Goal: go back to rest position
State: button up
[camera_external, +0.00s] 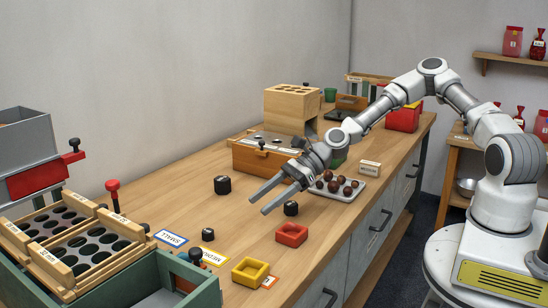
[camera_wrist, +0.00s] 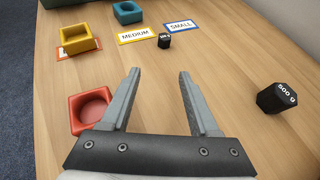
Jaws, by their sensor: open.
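My gripper (camera_external: 258,201) is open and empty above the middle of the wooden table (camera_external: 214,268). In the wrist view its two fingers (camera_wrist: 158,75) stand apart with bare tabletop between them. A red square cup (camera_external: 292,234) stands on the table near the front edge; in the wrist view it sits just left of the left finger (camera_wrist: 90,108). A black weight (camera_external: 290,208) stands close to the gripper in the external view. A larger black weight (camera_external: 222,184) stands behind the gripper; a weight marked 500 g (camera_wrist: 278,97) shows at right in the wrist view.
A yellow cup (camera_external: 250,271) and cards marked MEDIUM (camera_external: 214,257) and SMALL (camera_external: 171,238) lie front left. A tray of chestnuts (camera_external: 347,195) and a wooden box (camera_external: 258,160) stand beyond the gripper. A green bin (camera_external: 207,292) and perforated wooden sorter (camera_external: 63,222) fill the left.

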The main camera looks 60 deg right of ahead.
jog(key=s+d+g+h+p, duration=0.1)
jog(key=d, duration=0.1)
jog(key=s+d+n+h+p, duration=0.1)
jog(key=s+d, duration=0.1)
jog(key=d, duration=0.1)
jog(key=s+d+n+g+h+p, duration=0.1)
jog(key=d, duration=0.1)
jog(key=shift+s+d+r+g+h, duration=0.15)
jog(key=shift+d+r+g+h, duration=0.15)
jog(key=shift+d+h, duration=0.1)
jog(key=s+d+n+h, duration=0.1)
jog(key=s+d+r+n+h+p, duration=0.1)
jog(key=d, duration=0.1)
jog(key=s+d+n+g+h, duration=0.1)
jog(key=d, duration=0.1)
jog(key=shift+r+p, duration=0.25)
jog(key=shift+p, duration=0.15)
jog(key=s+d+r+n+t+h, duration=0.2)
jog(key=s+d+r+n+h, duration=0.15)
jog(key=r+n, duration=0.5)
jog(key=s+d+r+n+t+h, duration=0.1)
jog(key=s+d+r+n+h, duration=0.25)
jog(key=r+n, duration=0.5)
jog(key=s+a+r+n+y+b, duration=0.1)
jog(key=s+a+y+b, duration=0.2)
jog(key=s+b, duration=0.75)
jog(key=s+r+p, duration=0.3)
jog(key=r+p, duration=1.4)
jog(key=p, duration=0.4)
jog(key=shift+r, duration=0.4)
